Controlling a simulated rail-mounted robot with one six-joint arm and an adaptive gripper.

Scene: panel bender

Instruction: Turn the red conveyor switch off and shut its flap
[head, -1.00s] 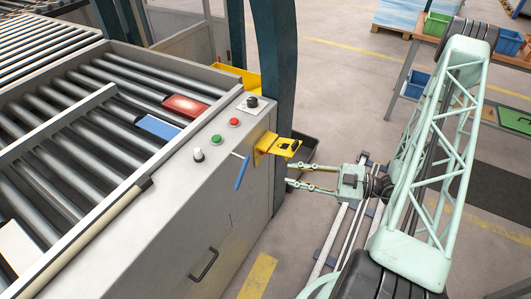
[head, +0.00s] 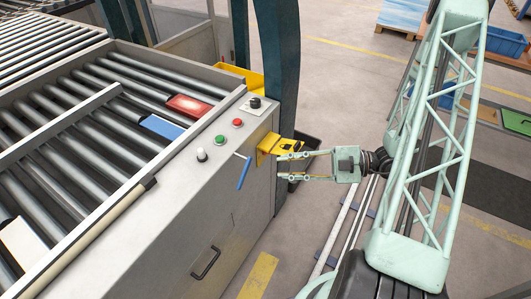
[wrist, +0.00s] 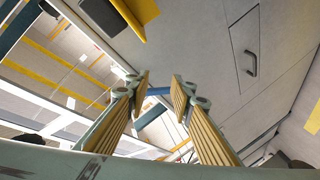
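A yellow flap (head: 285,145) with a dark padlock mark sticks out from a yellow mount on the side of the grey conveyor cabinet (head: 190,240). No red switch shows at the flap, and what lies under it is hidden. A small red button (head: 237,123) is on the cabinet's top panel. My gripper (head: 282,167) is open and empty, its fingers pointing left at the cabinet side, just below and close to the flap; I cannot tell if the upper finger touches it. In the wrist view the yellow part (wrist: 140,12) is above the open fingers.
A blue lever (head: 243,173) sticks out beside the yellow mount. Green (head: 218,140), white and black controls share the top panel. A dark teal post (head: 278,60) stands behind the flap. Red (head: 188,106) and blue pieces lie on the rollers.

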